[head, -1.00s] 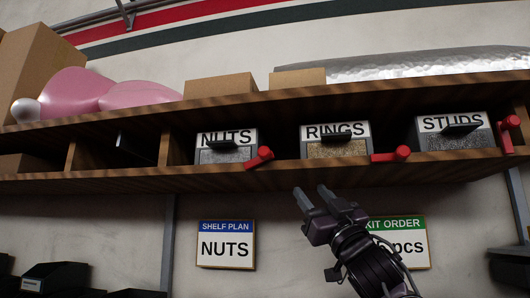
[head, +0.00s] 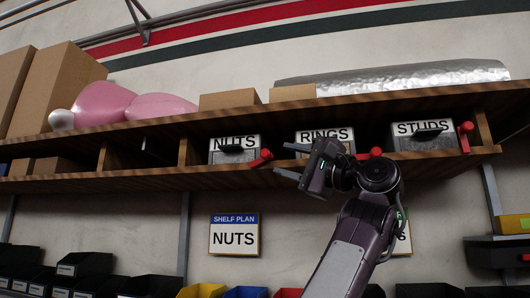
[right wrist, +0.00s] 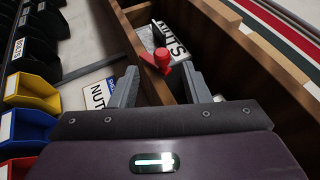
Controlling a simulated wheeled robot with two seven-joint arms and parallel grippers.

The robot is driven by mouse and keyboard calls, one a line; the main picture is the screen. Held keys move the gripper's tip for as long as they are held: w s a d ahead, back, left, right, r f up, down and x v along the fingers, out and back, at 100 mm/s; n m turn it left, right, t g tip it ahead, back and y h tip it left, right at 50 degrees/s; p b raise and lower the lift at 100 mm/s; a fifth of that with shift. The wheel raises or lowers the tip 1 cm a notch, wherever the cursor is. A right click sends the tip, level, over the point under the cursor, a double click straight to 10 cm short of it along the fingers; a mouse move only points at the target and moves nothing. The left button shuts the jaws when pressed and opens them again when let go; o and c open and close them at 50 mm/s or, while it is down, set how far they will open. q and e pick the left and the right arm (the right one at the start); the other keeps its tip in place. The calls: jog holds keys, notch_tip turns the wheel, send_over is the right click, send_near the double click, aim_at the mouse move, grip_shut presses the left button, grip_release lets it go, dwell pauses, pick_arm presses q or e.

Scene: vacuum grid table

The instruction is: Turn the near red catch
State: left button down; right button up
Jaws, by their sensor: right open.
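The red catch (head: 262,157) beside the NUTS drawer (head: 235,149) is on the shelf's front lip, leaning across the drawer's lower right corner. My right gripper (head: 281,160) is open just right of it, fingers pointing left toward it. In the right wrist view the catch (right wrist: 163,60) shows between and beyond the fingertips (right wrist: 161,74); I cannot tell whether they touch. A second red catch (head: 371,153) lies low by the RINGS drawer (head: 333,138), partly behind my arm. A third (head: 465,136) stands upright right of the STUDS drawer (head: 421,135). My left gripper is out of view.
The wooden shelf (head: 140,180) runs across, its front lip close to my fingers. Cardboard boxes (head: 72,82) and a pink bundle (head: 105,103) sit on top. A SHELF PLAN sign reading NUTS (head: 234,235) hangs below. Small bins (head: 245,292) line the bottom.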

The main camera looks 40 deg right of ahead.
aim_at(269, 154)
jog(key=p+x, duration=0.2)
jog(key=x, duration=0.1)
jog(key=p+x, duration=0.2)
jog(key=x, duration=0.1)
jog(key=shift+w+d+r+p, duration=0.15)
jog(key=shift+w+r+p, duration=0.15)
jog(key=shift+r+p, duration=0.1)
jog(key=shift+w, duration=0.65)
jog(key=c, duration=0.4)
grip_shut()
